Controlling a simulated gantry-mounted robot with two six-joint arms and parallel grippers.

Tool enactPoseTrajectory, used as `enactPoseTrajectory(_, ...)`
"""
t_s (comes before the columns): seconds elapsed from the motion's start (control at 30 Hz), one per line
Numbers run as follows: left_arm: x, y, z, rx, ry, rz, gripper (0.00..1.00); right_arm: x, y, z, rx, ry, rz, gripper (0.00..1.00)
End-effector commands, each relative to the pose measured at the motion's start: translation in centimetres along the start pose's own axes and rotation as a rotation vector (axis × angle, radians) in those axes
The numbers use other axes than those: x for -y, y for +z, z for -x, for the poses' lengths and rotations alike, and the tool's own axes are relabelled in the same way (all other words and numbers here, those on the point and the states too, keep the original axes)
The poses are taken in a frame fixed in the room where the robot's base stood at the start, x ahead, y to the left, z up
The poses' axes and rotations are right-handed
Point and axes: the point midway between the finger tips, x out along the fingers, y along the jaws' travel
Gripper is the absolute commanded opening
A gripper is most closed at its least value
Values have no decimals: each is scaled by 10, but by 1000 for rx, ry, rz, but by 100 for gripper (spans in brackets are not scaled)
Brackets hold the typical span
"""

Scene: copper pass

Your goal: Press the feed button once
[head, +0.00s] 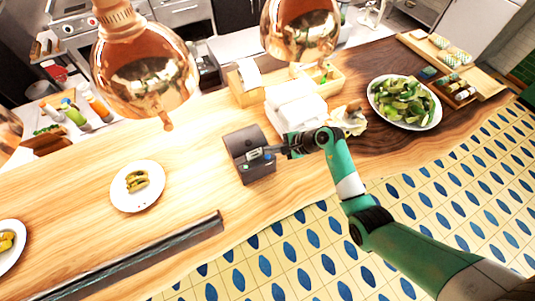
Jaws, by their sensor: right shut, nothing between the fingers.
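A dark grey box-shaped machine (246,146) stands on the wooden counter near the middle of the head view. Its front carries a small light panel and a small green spot (245,167); I cannot tell for sure which part is the feed button. My right gripper (268,152) is shut and empty, its tips at the front right of the machine beside the panel. I cannot tell whether the tips touch it. The fingers hide part of the machine's front. My left gripper is not in view.
A plate of green food (404,102) is to the right, a white plate (137,186) to the left. Copper lamps (145,75) hang over the counter (200,185). A dark rail (135,262) runs along the front left.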

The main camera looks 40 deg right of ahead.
Motion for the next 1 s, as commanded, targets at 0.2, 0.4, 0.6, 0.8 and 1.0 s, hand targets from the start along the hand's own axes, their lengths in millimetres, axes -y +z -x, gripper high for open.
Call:
enactPoseTrajectory(0.2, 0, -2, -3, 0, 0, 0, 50, 2, 2, 3, 0, 0, 0, 0)
enactPoseTrajectory(0.4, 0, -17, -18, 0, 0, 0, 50, 13, 13, 17, 0, -1, 0, 0)
enactPoseTrajectory(0.6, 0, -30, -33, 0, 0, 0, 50, 23, 23, 31, 0, -1, 0, 0)
enactPoseTrajectory(0.8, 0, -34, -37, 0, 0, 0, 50, 26, 26, 36, 0, 0, 0, 0)
enactPoseTrajectory(1.0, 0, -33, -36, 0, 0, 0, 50, 25, 25, 35, 0, -1, 0, 0)
